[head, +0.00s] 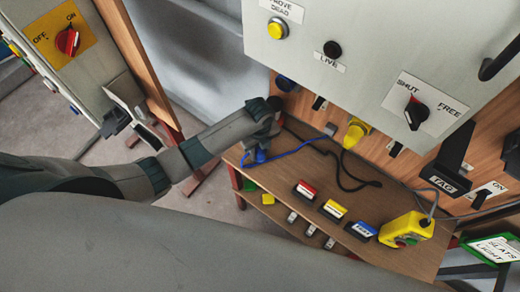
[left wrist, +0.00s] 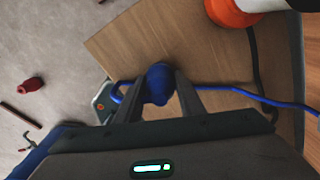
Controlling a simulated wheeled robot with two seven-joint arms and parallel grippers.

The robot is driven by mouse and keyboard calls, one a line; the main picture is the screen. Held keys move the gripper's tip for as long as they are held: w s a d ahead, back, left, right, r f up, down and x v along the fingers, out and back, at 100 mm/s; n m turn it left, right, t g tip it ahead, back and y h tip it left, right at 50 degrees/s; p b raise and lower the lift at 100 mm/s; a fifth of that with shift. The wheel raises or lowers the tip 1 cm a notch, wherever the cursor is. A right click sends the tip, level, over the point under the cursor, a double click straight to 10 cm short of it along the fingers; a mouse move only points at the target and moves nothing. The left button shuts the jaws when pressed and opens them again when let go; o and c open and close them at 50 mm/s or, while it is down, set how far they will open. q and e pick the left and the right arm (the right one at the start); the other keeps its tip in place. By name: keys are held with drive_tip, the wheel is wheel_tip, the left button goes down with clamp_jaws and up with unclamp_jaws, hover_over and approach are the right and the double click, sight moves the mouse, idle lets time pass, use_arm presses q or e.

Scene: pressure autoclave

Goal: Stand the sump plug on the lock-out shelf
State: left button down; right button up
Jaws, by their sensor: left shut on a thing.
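The sump plug appears to be the blue plug (head: 259,156) on the blue cable. It is at the left end of the wooden shelf (head: 312,174), which seems to be the lock-out shelf. My left gripper (head: 257,148) is shut on it. In the left wrist view the blue plug (left wrist: 158,82) sits between the fingertips, over the shelf's corner (left wrist: 125,45). I cannot tell whether the plug touches the shelf. The blue cable (left wrist: 235,92) runs off to the right. My right gripper is not in view.
Red (head: 305,191), yellow (head: 332,210) and blue (head: 361,231) labelled blocks stand along the shelf's front. A yellow control box (head: 407,229) is at its right. A yellow plug (head: 355,132) with a black cable (head: 345,170) is behind. A grey cabinet (head: 360,50) overhangs the back.

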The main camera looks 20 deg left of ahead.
use_arm(q)
drive_tip(key=c, duration=1.2)
unclamp_jaws()
drive_tip(key=shift+w+f, duration=0.1)
drive_tip(key=shift+f, duration=0.05)
drive_tip(key=shift+r, duration=0.25)
wheel_tip(320, 180, up, 10)
drive_tip(key=shift+w+r, duration=0.1)
drive_tip(key=shift+r, duration=0.8)
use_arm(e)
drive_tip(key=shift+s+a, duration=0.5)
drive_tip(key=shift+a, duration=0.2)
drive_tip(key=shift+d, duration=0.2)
